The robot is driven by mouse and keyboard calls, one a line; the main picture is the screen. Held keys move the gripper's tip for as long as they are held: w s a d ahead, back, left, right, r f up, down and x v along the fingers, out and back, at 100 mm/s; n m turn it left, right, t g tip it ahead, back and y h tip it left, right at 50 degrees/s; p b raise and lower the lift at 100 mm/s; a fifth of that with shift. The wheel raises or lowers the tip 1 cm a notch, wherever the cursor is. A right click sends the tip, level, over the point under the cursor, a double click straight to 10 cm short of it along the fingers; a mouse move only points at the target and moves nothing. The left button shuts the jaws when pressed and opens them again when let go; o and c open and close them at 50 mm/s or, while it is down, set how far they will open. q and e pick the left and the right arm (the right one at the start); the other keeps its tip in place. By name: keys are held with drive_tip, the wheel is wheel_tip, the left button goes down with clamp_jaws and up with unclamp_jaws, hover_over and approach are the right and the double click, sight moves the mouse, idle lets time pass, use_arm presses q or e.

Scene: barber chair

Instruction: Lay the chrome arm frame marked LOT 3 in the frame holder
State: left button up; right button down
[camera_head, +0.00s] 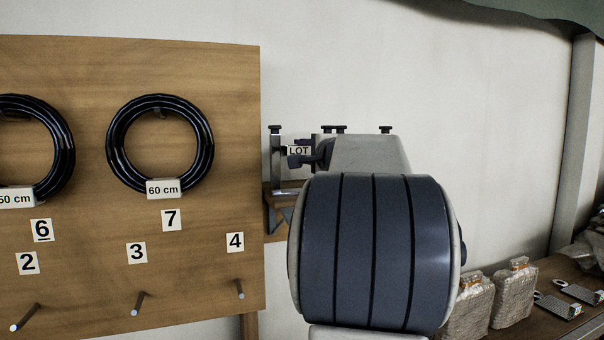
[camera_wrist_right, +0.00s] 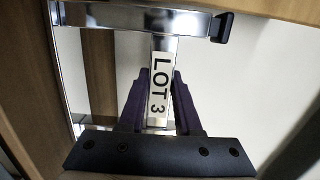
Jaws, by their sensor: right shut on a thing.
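My right gripper (camera_wrist_right: 160,95) is shut on the chrome arm frame (camera_wrist_right: 130,18), with its dark fingers on either side of the bar that bears the white LOT 3 label (camera_wrist_right: 159,88). In the head view the gripper (camera_head: 303,155) shows just right of the pegboard, beside the label reading LOT. My own arm hides much of it and of the frame there. A wooden ledge with a metal bracket (camera_head: 275,218) shows just below the gripper; I cannot tell whether it is the frame holder, or whether the frame touches it. My left gripper is not in view.
The wooden pegboard (camera_head: 85,150) on the left carries black hose coils (camera_head: 160,147), numbered labels and pegs. Wrapped packages (camera_head: 515,291) and small metal parts lie on the wooden bench (camera_head: 545,318) at lower right. The wall at upper right is bare.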

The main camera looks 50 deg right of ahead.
drive_tip(key=shift+r, duration=0.1)
idle(0.7)
drive_tip(key=shift+s+a+r+b, duration=0.1)
drive_tip(key=shift+s+r+b, duration=0.15)
drive_tip(key=shift+b, duration=0.15)
wheel_tip(320, 180, up, 7)
drive_tip(key=shift+f+p, duration=0.1)
drive_tip(key=shift+p, duration=0.3)
drive_tip(key=w+a+b+v, duration=0.1)
drive_tip(key=b+v, duration=0.7)
drive_tip(key=v, duration=1.1)
drive_tip(key=shift+s+a+f, duration=0.2)
drive_tip(key=shift+s+a, duration=0.05)
drive_tip(key=shift+a, duration=0.4)
